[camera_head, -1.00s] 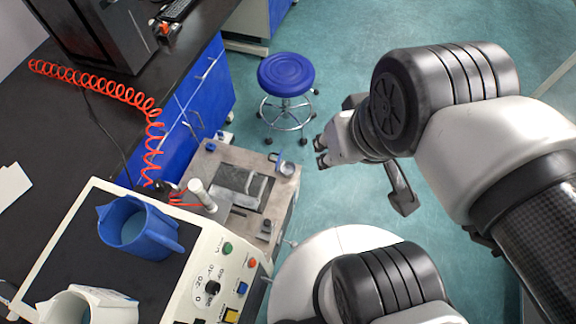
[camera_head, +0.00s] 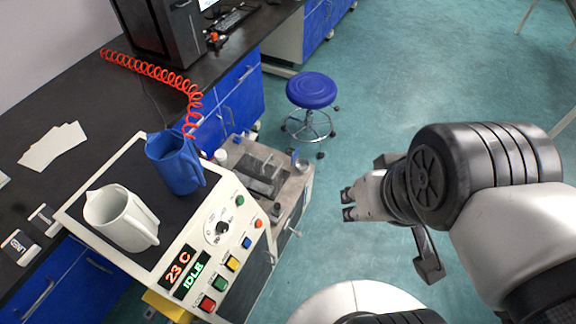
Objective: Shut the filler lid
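The bath-like metal machine (camera_head: 292,190) stands beside the bench, right of the white control console. Its top has a rectangular recess (camera_head: 262,172) with grey metal parts in and around it. I cannot clearly pick out the filler lid or its angle at this size. My gripper (camera_head: 347,204) is in the air to the right of the machine, pointing left and apart from it. It holds nothing that I can see. Its two dark fingertips show close together, and the gap between them is too small to judge.
The console (camera_head: 160,262) reads 23 C and IDLE. A blue jug (camera_head: 176,165) and a white jug (camera_head: 122,220) stand on its dark top. A red coiled hose (camera_head: 150,68) crosses the bench. A blue stool (camera_head: 311,90) stands behind. Floor to the right is open.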

